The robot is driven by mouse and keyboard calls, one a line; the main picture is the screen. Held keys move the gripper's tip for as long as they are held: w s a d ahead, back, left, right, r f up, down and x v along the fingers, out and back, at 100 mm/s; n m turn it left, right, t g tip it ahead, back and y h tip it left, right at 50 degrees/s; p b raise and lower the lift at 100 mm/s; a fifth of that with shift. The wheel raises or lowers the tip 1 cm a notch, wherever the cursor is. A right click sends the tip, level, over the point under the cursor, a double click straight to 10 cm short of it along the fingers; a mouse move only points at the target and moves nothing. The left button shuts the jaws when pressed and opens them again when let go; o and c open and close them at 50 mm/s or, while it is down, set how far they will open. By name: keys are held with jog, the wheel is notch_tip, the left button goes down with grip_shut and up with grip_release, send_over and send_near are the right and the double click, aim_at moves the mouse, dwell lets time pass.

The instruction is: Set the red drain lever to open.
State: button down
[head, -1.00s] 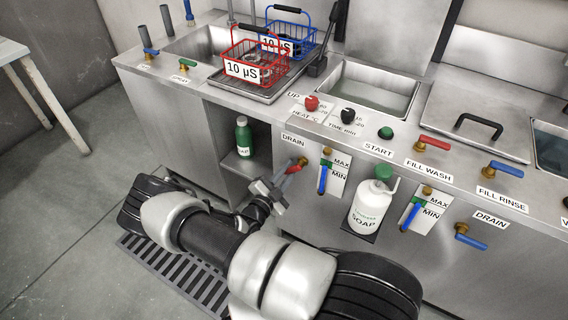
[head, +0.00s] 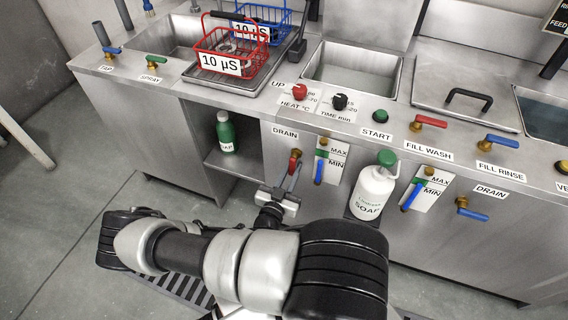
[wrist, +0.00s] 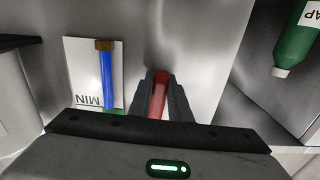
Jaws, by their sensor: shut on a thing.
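The red drain lever (head: 294,162) hangs from a brass valve on the front panel of the steel bench, just under the left DRAIN label (head: 285,133). It points nearly straight down. My gripper (head: 289,178) reaches it from below and is shut on it. In the wrist view the red lever (wrist: 158,95) stands between my two dark fingers, with its lower part hidden by the gripper body.
Right of the lever are a level gauge (head: 328,163) with a blue handle and a white soap bottle (head: 371,190). To the left, an open cabinet bay holds a green bottle (head: 225,133). A blue drain lever (head: 472,213) is further right.

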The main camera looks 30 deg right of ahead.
jog(key=shift+s+f+n, duration=0.1)
jog(key=shift+s+n, duration=0.05)
jog(key=shift+n, duration=0.15)
jog(key=c, duration=1.6)
grip_release()
jog(key=shift+c, duration=0.2)
jog(key=shift+a, duration=0.1)
jog(key=p+v, duration=0.1)
jog(key=v, duration=1.6)
jog(key=shift+s+a, duration=0.1)
jog(key=shift+s, duration=0.1)
